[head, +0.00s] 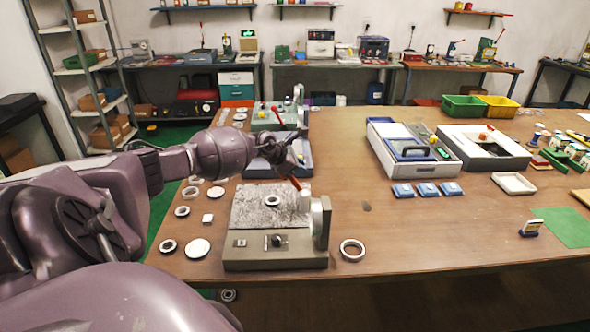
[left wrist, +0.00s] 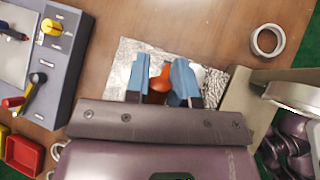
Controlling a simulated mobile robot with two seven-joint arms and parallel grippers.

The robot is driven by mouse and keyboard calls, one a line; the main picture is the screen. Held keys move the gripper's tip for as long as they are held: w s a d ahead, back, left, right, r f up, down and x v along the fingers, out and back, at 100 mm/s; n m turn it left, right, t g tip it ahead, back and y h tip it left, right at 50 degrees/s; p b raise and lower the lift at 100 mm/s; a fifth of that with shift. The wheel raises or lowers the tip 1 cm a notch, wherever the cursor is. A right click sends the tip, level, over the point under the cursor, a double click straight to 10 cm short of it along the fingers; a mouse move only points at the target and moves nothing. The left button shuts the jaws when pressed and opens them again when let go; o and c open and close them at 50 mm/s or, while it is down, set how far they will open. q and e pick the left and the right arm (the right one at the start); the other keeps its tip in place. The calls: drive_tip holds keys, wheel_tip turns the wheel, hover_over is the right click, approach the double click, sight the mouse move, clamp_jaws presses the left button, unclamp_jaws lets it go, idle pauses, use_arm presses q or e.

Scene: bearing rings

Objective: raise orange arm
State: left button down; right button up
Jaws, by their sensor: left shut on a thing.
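The grey machine (head: 275,253) stands near the table's front edge, with a silvery textured plate (head: 250,215) and a post (head: 320,222) on its right side. Its orange-red arm (head: 295,183) slants up and left from beside the post to my left gripper (head: 297,163). In the left wrist view, the blue fingers of my left gripper (left wrist: 160,80) are shut around the orange knob (left wrist: 159,84) of the arm, above the silvery plate (left wrist: 138,52). A ring (head: 272,201) lies on the plate in the head view. My right gripper is in neither view.
A loose ring (head: 351,250) lies right of the machine. Several rings and discs, such as a white disc (head: 198,248), lie to its left. A blue-grey machine (head: 262,167) stands behind it. The table is mostly clear at the front right.

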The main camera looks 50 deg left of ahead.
use_arm(q)
drive_tip(key=shift+w+d+g+y, duration=0.3)
drive_tip(key=shift+w+d, duration=0.15)
drive_tip(key=shift+d, duration=0.1)
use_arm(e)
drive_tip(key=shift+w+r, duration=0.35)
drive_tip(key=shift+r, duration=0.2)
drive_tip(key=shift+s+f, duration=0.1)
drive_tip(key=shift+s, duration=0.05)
use_arm(q)
drive_tip(key=c, duration=1)
unclamp_jaws()
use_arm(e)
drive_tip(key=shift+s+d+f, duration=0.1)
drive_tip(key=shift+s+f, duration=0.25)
use_arm(q)
drive_tip(key=shift+a, duration=0.1)
